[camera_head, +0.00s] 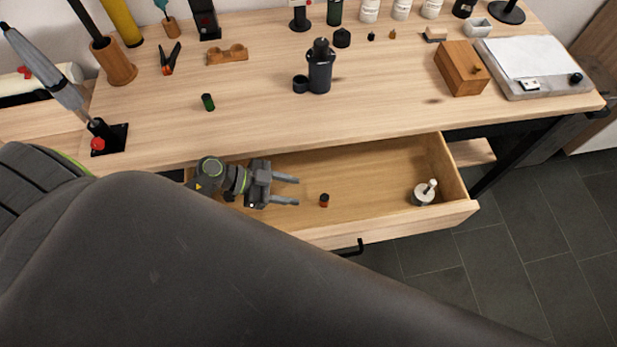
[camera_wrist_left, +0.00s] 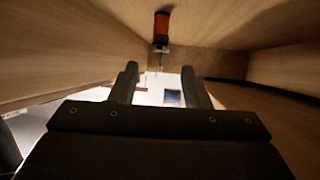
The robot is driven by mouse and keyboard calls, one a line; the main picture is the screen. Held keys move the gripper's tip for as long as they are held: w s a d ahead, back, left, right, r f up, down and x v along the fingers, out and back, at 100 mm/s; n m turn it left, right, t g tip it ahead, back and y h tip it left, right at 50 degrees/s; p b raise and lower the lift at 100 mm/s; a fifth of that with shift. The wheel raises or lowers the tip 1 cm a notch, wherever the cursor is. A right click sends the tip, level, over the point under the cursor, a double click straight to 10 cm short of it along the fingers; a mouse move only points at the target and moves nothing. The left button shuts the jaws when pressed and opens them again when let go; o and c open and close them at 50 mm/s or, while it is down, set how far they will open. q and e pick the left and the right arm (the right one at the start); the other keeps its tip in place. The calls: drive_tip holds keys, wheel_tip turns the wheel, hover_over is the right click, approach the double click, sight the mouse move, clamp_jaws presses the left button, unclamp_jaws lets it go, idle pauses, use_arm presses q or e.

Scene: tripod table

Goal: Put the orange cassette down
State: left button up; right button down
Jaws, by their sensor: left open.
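A small orange and dark film cassette (camera_head: 324,201) stands in the open drawer (camera_head: 385,172), near its middle. In the left wrist view the cassette (camera_wrist_left: 161,27) shows as an orange body with a dark end, beyond the fingertips and clear of them. My left gripper (camera_head: 296,191) is inside the drawer area, to the left of the cassette, with its fingers pointing right at it. Its two fingers also show apart in the left wrist view (camera_wrist_left: 161,82), with nothing between them. My right gripper is not in view.
A white and grey round item (camera_head: 424,194) stands at the drawer's right end. The drawer's front wall (camera_head: 440,222) and the tabletop edge bound the space. On the table are a dark canister (camera_head: 320,70), a green cylinder (camera_head: 208,102) and a wooden box (camera_head: 461,69).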

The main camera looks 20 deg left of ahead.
use_arm(q)
drive_tip(key=shift+v, duration=1.7)
drive_tip(key=shift+r, duration=0.1)
